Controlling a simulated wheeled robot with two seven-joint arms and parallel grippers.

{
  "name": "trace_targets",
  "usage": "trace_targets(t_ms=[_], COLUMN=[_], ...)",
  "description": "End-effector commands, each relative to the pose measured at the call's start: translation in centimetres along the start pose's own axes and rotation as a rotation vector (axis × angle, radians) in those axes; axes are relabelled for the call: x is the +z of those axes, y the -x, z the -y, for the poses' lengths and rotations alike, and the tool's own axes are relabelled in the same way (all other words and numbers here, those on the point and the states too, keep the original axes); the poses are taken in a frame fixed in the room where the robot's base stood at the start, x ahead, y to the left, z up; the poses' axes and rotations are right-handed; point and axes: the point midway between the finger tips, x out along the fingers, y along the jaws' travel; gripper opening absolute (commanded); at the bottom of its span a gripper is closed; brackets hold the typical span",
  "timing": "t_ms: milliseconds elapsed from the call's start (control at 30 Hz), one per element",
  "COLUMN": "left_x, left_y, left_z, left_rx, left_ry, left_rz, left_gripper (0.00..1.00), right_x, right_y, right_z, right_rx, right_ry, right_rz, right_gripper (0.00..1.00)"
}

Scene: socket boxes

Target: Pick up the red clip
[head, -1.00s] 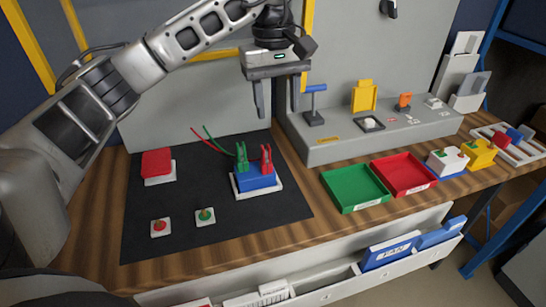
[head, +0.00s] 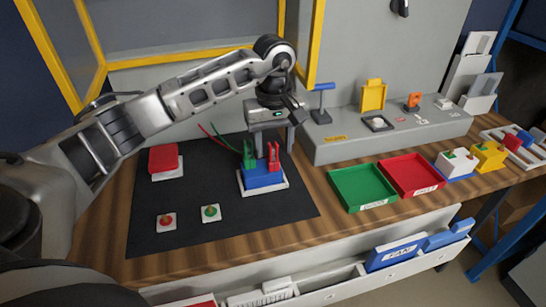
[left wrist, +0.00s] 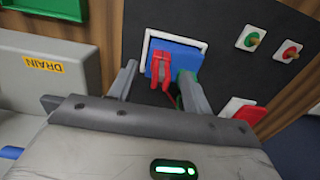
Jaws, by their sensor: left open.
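The red clip (head: 273,156) stands upright on a blue block (head: 263,178) on a white base, on the black mat. A green clip (head: 249,153) stands beside it to the left. My left gripper (head: 271,147) is open and reaches down from above, around the clips' height. In the left wrist view the red clip (left wrist: 161,68) shows between the open fingers of my left gripper (left wrist: 158,84), with the blue block (left wrist: 183,56) behind it. The green clip is mostly hidden there by the right finger. I cannot tell whether the fingers touch the red clip. My right gripper is not in view.
A green tray (head: 362,203) and a red tray (head: 438,187) lie right of the mat. A grey raised panel (head: 330,153) stands behind them. A red-topped box (head: 163,159) and two small buttons (head: 166,221) (head: 210,213) sit on the mat.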

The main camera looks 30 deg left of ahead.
Motion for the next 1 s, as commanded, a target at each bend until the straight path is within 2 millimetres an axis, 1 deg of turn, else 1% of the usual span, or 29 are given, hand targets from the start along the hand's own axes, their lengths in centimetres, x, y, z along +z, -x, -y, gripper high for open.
trace_targets(t_ms=[33,100,200,467,500,567,600,633,1000], left_x=[-0.1,-0.1,-0.1,-0.2,-0.2,-0.2,-0.1,-0.1,-0.2], left_y=[-0.7,-1.8,-2.6,-2.9,-2.9,-2.9,-2.9,-2.9,-2.6], left_z=[0.3,0.2,0.2,0.1,0.1,0.1,0.1,0.1,0.1], left_rx=[-0.003,-0.001,0.0,0.002,0.002,0.002,0.002,0.001,0.003], left_ry=[0.002,0.0,0.0,0.0,0.0,0.0,0.0,0.0,0.0], left_rz=[0.004,0.003,0.002,0.0,0.0,0.0,0.0,0.0,-0.001], left_gripper=[0.49,0.49,0.49,0.49,0.38,0.21,0.1,0.03,0.03], right_x=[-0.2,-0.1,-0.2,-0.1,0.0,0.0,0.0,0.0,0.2], right_y=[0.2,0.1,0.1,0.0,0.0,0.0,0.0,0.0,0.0], right_z=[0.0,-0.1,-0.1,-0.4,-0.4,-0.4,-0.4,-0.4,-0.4], right_rx=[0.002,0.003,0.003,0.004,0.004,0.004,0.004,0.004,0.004], right_ry=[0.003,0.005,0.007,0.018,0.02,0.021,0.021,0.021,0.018], right_rz=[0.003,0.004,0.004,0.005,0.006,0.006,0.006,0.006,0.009], right_gripper=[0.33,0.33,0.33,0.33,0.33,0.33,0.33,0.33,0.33])
